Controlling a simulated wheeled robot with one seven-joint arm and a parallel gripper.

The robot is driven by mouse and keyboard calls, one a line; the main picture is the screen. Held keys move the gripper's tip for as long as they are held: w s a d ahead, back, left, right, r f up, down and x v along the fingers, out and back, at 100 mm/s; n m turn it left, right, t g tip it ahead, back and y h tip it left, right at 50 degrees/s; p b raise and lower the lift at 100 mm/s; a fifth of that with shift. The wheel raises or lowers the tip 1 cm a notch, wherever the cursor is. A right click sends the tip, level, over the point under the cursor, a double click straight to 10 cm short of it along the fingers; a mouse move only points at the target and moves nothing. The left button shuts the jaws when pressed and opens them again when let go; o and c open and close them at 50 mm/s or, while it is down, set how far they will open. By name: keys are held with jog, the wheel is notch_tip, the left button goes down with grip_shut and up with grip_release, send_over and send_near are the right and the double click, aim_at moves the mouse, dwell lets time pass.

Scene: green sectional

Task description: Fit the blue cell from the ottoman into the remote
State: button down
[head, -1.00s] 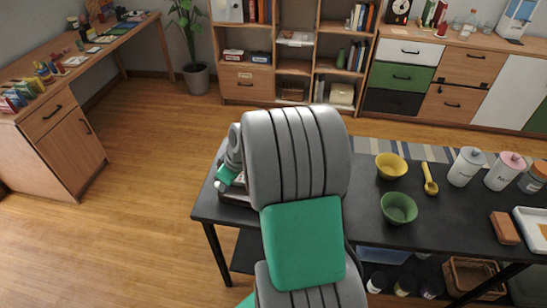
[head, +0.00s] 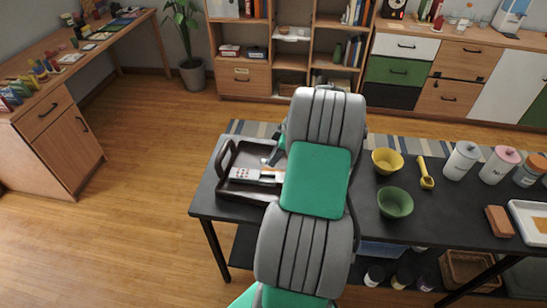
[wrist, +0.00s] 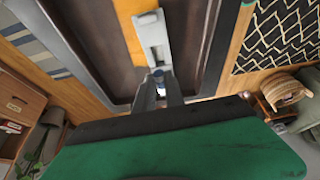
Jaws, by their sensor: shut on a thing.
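The remote (head: 245,174) is pale, with small buttons, and lies in a dark brown tray (head: 228,192) on the black table. In the wrist view the remote (wrist: 150,28) is a pale grey bar just beyond my fingertips. My gripper (wrist: 160,88) is shut on the blue cell (wrist: 158,73), of which only a small blue end shows between the fingers. The cell is close to the near end of the remote; I cannot tell whether they touch. In the head view my arm covers the tray's right part and most of the gripper. The ottoman cannot be made out.
An orange strip (wrist: 130,18) lies under the remote in the tray. The tray has a raised rim and an upright handle (head: 225,158). To the right of my arm stand a yellow bowl (head: 387,161), a green bowl (head: 395,203), a yellow scoop (head: 426,174) and lidded jars (head: 461,160).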

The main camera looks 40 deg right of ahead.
jog(key=shift+f+b, duration=2.85)
jog(key=shift+f, duration=0.65)
jog(key=c, duration=1.3)
grip_release()
jog(key=shift+c, duration=0.2)
jog(key=v, duration=0.8)
